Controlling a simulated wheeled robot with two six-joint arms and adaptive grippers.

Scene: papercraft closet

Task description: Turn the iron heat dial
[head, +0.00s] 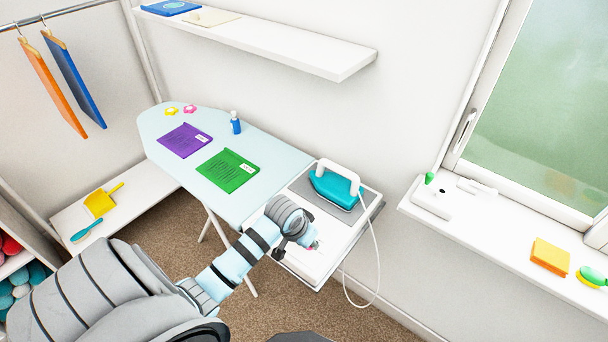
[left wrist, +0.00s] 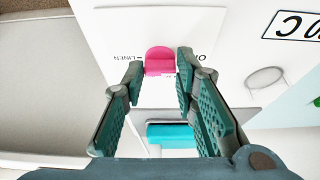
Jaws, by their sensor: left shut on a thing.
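The pink heat dial (left wrist: 160,60) is on a white panel with lettering around it, seen in the left wrist view. My left gripper (left wrist: 160,66) has its two fingers on either side of the dial and is shut on it. In the head view my left gripper (head: 308,240) is at the front part of the white iron station (head: 309,264), and its hand hides most of the dial. The teal iron (head: 334,188) with a white handle rests on a grey pad at the back of the station. My right gripper is not in view.
The ironing board (head: 222,198) holds a purple folded cloth (head: 185,140), a green folded cloth (head: 227,171) and a blue bottle (head: 235,124). A white cord (head: 377,262) hangs from the station's right side. A window sill (head: 480,235) with small items is at the right.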

